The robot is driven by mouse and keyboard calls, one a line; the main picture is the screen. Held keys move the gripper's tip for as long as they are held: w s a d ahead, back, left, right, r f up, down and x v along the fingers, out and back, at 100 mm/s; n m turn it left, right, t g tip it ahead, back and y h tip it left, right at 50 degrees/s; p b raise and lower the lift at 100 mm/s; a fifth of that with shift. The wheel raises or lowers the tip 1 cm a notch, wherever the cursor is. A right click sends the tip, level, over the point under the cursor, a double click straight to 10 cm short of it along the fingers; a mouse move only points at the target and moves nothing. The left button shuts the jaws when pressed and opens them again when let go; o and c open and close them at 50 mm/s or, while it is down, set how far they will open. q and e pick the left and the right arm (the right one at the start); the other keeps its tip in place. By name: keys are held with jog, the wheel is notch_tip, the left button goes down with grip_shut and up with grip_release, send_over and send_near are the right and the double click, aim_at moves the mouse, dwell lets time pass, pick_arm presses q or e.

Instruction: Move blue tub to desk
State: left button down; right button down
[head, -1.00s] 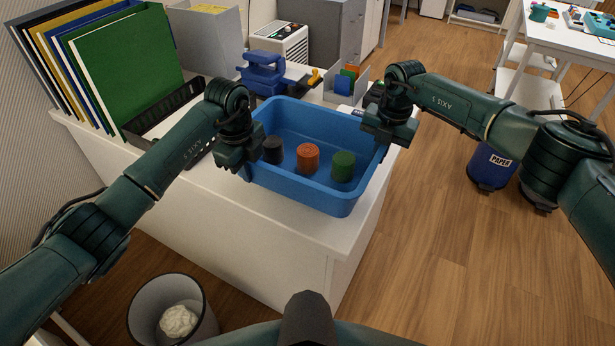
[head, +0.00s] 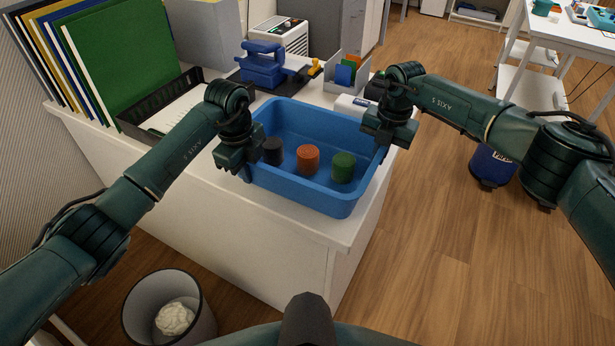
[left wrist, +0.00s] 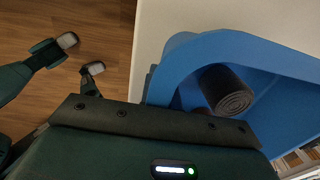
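The blue tub (head: 320,192) is at the white counter's front right part, with a black (head: 272,151), an orange (head: 308,158) and a green (head: 343,166) round piece inside. My left gripper (head: 240,170) is shut on its left rim. My right gripper (head: 383,143) is shut on its right rim. The fingertips are mostly hidden. The left wrist view shows the tub's corner (left wrist: 195,55) against my gripper and the black piece (left wrist: 228,90). Whether the tub's bottom touches the counter, I cannot tell. A white desk (head: 545,35) stands at the far upper right.
The white counter (head: 185,160) also holds upright folders (head: 120,70), a black tray (head: 150,125), a blue vise (head: 262,66) and a small organizer (head: 345,75). Wood floor between is open.

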pick_arm(q)
jog(key=shift+a+f, duration=0.2)
jog(key=shift+f, duration=0.35)
pick_arm(e)
jog(key=shift+w+d+f, duration=0.1)
jog(key=shift+d+f, duration=0.2)
jog(key=shift+f, duration=0.15)
pick_arm(q)
jog(key=c, duration=1.7)
grip_release()
jog(key=shift+d+r, duration=0.1)
jog(key=shift+d, duration=0.05)
pick_arm(e)
jog(key=c, duration=1.7)
grip_release()
jog(key=shift+a, duration=0.2)
pick_arm(q)
jog(key=shift+r, duration=0.1)
pick_arm(e)
jog(key=shift+r, duration=0.35)
pick_arm(q)
jog(key=r, duration=0.7)
jog(key=s+r, duration=0.1)
jog(key=r, duration=0.3)
jog(key=shift+a+r, duration=0.25)
jog(key=shift+r, duration=0.1)
pick_arm(e)
jog(key=r, duration=1.1)
jog(key=shift+s+d+r, duration=0.2)
jog(key=shift+s+d, duration=0.15)
